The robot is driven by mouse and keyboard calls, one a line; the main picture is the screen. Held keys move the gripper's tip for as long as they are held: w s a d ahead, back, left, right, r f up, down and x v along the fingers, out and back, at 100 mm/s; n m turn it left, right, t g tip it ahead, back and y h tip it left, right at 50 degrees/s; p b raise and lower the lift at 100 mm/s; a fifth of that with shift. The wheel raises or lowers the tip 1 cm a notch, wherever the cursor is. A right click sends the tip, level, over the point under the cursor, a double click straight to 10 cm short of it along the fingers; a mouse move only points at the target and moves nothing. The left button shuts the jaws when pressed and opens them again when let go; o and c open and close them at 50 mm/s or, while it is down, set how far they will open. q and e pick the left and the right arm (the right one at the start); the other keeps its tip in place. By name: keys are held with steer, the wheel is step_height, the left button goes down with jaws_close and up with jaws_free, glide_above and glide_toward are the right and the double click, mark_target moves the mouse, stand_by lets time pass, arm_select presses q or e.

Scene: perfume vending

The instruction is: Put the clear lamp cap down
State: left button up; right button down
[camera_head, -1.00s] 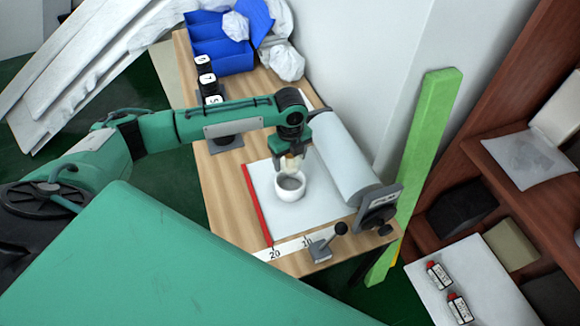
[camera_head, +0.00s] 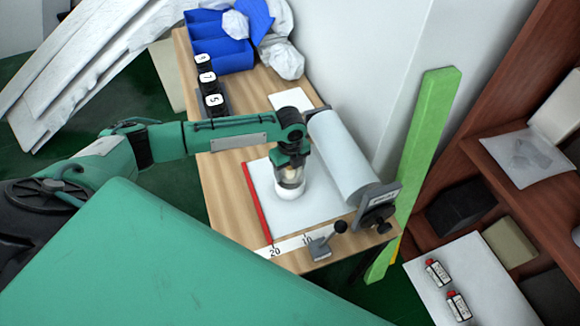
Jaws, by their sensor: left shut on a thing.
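My left gripper (camera_head: 290,166) points down over the white sheet on the wooden table. It is shut on a clear, pale cap (camera_head: 289,178), most of which my gripper hides. A white round piece (camera_head: 290,192) shows directly under the fingers, at the cap's lower end. I cannot tell whether the cap touches it or sits inside it. My right gripper is not in view.
The white sheet (camera_head: 262,185) has a red edge strip and a ruler (camera_head: 285,247). Black numbered blocks (camera_head: 212,98) and blue bins (camera_head: 222,50) stand farther back. Bare wood (camera_head: 228,180) shows at left.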

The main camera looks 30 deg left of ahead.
arm_select(q)
steer(key=shift+f, duration=0.25)
steer(key=o, duration=1)
steer(key=shift+o, duration=0.2)
step_height(320, 180, up, 13)
steer(key=shift+r+b, duration=0.1)
steer(key=shift+b, duration=0.85)
